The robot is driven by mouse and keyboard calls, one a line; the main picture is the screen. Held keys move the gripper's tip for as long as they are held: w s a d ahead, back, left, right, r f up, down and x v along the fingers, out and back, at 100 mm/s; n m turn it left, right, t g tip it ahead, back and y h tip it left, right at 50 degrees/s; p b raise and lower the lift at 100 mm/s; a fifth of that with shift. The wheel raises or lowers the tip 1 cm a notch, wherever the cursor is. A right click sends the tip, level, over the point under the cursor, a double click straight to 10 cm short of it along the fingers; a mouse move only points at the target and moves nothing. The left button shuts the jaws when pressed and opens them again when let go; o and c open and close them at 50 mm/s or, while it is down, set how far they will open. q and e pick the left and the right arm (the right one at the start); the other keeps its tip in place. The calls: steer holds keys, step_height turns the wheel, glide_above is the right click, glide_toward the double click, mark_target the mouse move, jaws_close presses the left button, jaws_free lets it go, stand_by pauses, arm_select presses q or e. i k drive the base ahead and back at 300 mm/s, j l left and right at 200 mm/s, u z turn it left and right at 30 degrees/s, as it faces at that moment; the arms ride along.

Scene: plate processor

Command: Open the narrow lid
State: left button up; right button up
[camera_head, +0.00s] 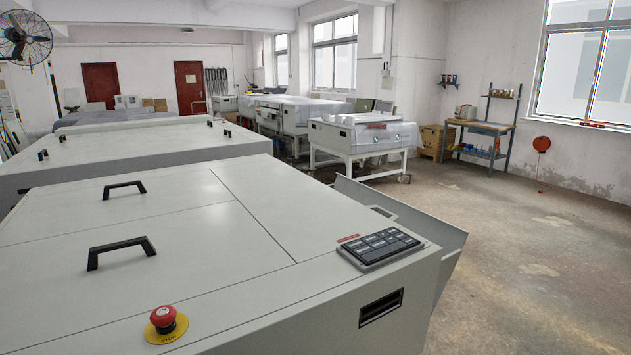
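A large pale grey plate processor (225,290) fills the near left. Its flat top has seams that divide it into panels, all lying flush. The far left panel (60,215) carries a black bar handle (123,188), and the near left panel (200,245) carries a second black bar handle (122,252). The far panel looks narrower, but I cannot tell for sure which one is the narrow lid. Neither of my grippers is in view.
A red emergency stop button (164,317) sits on the near edge, and a black keypad (379,248) at the right end. A sloped tray (400,215) sticks out on the right. A second machine (150,150) stands close behind. The concrete floor (530,250) at right is clear.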

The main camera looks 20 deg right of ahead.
mark_target(308, 218)
steer(key=i+l+u, duration=0.1)
steer(key=l+u, duration=0.25)
steer(key=l, duration=1.05)
steer(key=l+u, duration=0.35)
steer(key=l, duration=1.05)
steer(key=l+u, duration=0.3)
steer(key=l, duration=1.5)
steer(key=i, duration=0.05)
